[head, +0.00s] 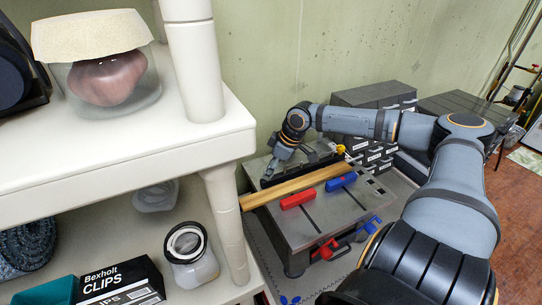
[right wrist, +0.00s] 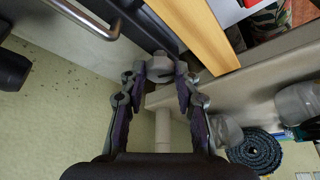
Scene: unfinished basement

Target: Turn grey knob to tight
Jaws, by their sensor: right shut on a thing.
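The grey knob (right wrist: 160,66) is between the fingertips of my right gripper (right wrist: 161,74) in the right wrist view, and the gripper is shut on it. In the head view my right gripper (head: 271,172) points down at the far left end of the grey workbench (head: 299,234), and the knob itself is hidden there. I cannot make out any tight mark or the knob's turn. My left gripper is in neither view.
A wooden bar (head: 296,186) lies across the bench, with a red block (head: 297,199) and a blue block (head: 341,182) beside it. A cream shelf (head: 215,138) stands close at left. Dark drawer units (head: 375,97) stand behind my arm.

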